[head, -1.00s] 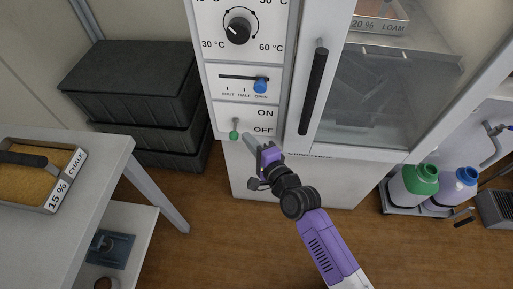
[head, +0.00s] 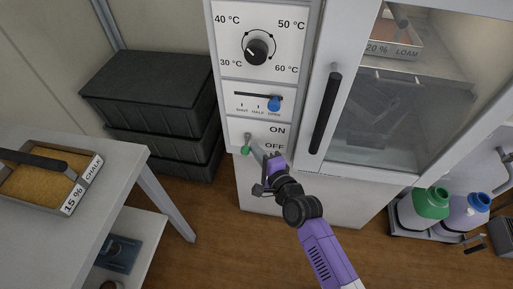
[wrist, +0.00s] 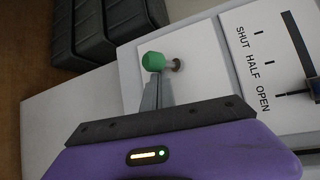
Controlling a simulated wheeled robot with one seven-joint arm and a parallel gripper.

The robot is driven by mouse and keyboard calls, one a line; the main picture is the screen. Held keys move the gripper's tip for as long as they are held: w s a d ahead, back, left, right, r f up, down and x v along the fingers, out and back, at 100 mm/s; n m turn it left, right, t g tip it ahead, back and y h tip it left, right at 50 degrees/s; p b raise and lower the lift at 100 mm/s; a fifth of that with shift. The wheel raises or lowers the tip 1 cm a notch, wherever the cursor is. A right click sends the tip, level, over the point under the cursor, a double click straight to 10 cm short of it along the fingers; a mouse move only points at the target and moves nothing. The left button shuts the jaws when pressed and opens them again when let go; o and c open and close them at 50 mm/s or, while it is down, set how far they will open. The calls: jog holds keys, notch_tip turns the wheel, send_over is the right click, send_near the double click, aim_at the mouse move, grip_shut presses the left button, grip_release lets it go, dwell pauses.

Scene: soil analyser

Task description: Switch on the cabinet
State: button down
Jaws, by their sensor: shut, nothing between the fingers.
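The cabinet (head: 309,195) is white, with a control panel on its left and a glass door on its right. Its ON/OFF switch is a small lever with a green knob (head: 246,150), at the lower left of the panel beside the OFF label. The green knob also shows in the wrist view (wrist: 153,62), right at the fingertips. My gripper (head: 259,155) is shut and empty, its tips just to the right of the knob in the head view. I cannot tell whether the tips touch the knob. The lever points down, toward OFF.
Above the switch are a blue slider (head: 274,103) at OPEN and a black temperature dial (head: 257,50). A black door handle (head: 325,112) stands out to the right. Black crates (head: 150,95) and a table (head: 120,190) with a chalk tray (head: 40,185) are at left.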

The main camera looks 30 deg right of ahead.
jog(key=shift+a+r+m+g+p, duration=0.1)
jog(key=shift+r+m+g+p, duration=0.35)
jog(key=shift+p, duration=1.75)
jog(key=shift+s+a+r+m+g+y+p, duration=0.1)
jog(key=shift+r+m+g+y+p, duration=0.55)
jog(key=shift+p, duration=3.1)
jog(key=shift+s+r+m+g+y+p, duration=0.15)
jog(key=shift+r+g+p, duration=0.8)
jog(key=shift+p, duration=2.75)
jog(key=shift+w+g+p, duration=0.2)
jog(key=shift+g+p, duration=0.05)
jog(key=shift+p, duration=0.1)
jog(key=shift+r, duration=0.1)
jog(key=shift+r+p, duration=0.75)
jog(key=shift+p, duration=0.1)
